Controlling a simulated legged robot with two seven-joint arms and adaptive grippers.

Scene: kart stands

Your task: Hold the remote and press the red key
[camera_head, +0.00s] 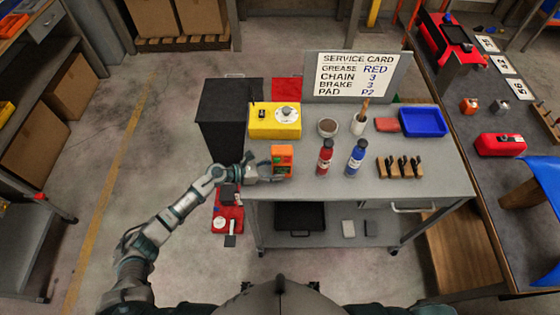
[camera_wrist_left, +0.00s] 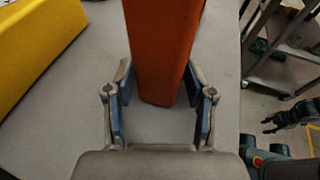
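No red key can be made out. My left gripper (camera_head: 262,168) is at its left side. In the left wrist view the orange body (camera_wrist_left: 165,50) lies between the fingertips of the left gripper (camera_wrist_left: 160,85). Its near end shows gaps to both fingers, which are spread; contact at the tips is unclear. My right gripper (camera_wrist_left: 275,122) shows small at the right of the left wrist view, fingers seemingly apart.
A yellow box (camera_head: 275,121) stands behind the remote; red (camera_head: 325,158) and blue (camera_head: 355,158) bottles stand to its right. A wooden holder (camera_head: 400,168), blue tray (camera_head: 423,122) and service card (camera_head: 357,75) are farther off. The table front (camera_head: 300,187) is clear.

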